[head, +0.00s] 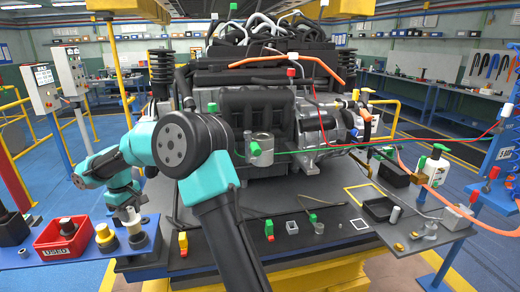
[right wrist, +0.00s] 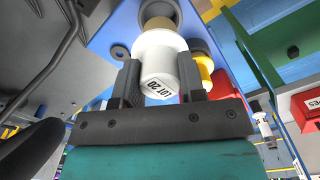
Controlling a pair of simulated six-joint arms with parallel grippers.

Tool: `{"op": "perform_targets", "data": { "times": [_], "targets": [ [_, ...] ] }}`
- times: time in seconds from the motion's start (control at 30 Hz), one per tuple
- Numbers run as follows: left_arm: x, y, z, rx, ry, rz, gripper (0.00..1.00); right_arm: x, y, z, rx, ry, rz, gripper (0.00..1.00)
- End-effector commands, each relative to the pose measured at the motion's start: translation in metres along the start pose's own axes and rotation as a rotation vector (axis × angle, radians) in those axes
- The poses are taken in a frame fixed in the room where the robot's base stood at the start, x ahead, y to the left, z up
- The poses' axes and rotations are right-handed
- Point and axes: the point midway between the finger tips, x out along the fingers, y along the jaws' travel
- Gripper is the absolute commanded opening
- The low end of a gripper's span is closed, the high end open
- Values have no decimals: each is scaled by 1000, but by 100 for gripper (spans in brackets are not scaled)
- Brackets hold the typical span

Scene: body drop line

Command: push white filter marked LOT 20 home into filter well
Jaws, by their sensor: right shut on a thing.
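My right gripper (right wrist: 160,85) is shut on the white filter (right wrist: 158,55), whose LOT 20 label faces the wrist camera. In the head view my right arm reaches left, and its gripper (head: 126,204) points down over the blue shelf. The filter is small there and partly covered by the gripper. A tan round part (right wrist: 158,23) shows at the far end of the filter; I cannot tell whether it belongs to the filter. An open metal cylinder (head: 262,150) on the engine front may be the filter well. My left gripper is not in view.
A red USED bin (head: 62,240) is at left. The engine (head: 255,110) fills the middle. Small parts lie on the front bench.

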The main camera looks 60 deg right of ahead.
Motion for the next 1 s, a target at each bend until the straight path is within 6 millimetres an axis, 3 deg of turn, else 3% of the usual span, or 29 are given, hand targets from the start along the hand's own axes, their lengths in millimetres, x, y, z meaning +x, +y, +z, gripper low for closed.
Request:
{"op": "perform_targets", "data": {
  "times": [0.3, 0.83, 1.0],
  "targets": [
    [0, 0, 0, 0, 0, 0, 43, -13, 0, 0, -1, 0, 0, 0],
    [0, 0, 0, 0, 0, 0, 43, -15, 0, 0, -1, 1, 0, 0],
    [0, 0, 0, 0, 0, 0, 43, -35, -1, -5, -9, 4, 2, 0]
  ]
}}
